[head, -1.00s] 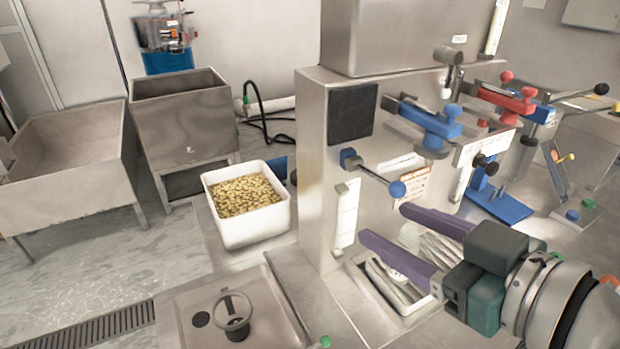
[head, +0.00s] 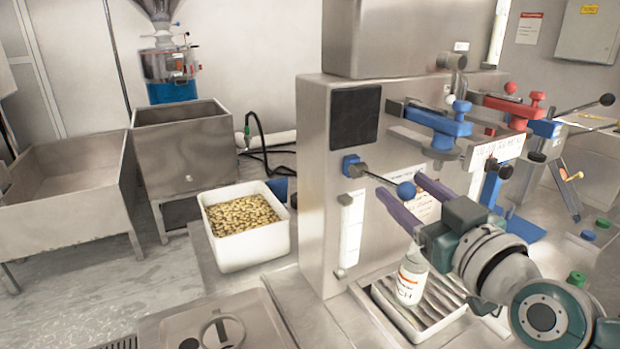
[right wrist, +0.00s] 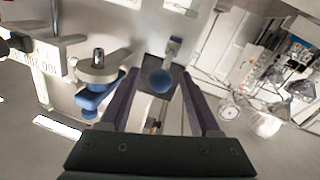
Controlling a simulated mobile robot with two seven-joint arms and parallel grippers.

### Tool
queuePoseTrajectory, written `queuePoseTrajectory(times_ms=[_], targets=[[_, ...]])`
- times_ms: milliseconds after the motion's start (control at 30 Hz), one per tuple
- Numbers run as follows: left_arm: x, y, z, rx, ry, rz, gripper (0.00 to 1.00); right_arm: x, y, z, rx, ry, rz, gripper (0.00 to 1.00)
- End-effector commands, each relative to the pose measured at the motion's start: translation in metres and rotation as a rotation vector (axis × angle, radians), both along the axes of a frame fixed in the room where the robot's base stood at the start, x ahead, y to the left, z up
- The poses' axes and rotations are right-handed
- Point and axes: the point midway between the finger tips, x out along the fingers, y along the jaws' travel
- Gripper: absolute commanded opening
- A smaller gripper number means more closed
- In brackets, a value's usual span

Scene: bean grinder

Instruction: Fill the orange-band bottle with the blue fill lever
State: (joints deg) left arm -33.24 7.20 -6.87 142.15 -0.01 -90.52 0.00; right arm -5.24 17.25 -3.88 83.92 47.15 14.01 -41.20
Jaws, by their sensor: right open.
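My left gripper is not in view.
A white bin of beans (head: 246,253) stands left of the machine (head: 318,190). Blue and red clamp levers (head: 440,123) project from the machine on the right, close to my right arm. Steel sinks stand at the far left.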

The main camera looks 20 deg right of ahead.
Motion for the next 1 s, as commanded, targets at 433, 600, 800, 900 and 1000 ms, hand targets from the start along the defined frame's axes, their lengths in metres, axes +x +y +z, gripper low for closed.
queuePoseTrajectory(times_ms=[433, 600, 800, 900, 1000], targets=[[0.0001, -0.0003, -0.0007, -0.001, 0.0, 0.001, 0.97, 0.0072, -0.0005, 0.0002, 0.0, 0.0, 0.001, 0.57], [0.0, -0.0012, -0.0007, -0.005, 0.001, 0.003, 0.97, 0.0071, -0.0005, 0.0002, 0.0, 0.0, 0.001, 0.38], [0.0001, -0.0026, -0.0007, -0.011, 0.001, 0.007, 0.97, 0.007, -0.0005, 0.0001, 0.0, 0.0, 0.0, 0.15], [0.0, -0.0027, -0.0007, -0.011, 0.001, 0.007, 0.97, 0.0069, -0.0005, 0.0001, 0.0, 0.0, 0.0, 0.04], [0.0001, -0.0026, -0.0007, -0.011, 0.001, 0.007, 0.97, 0.0069, -0.0005, 0.0001, 0.0, 0.0, 0.0, 0.0]])
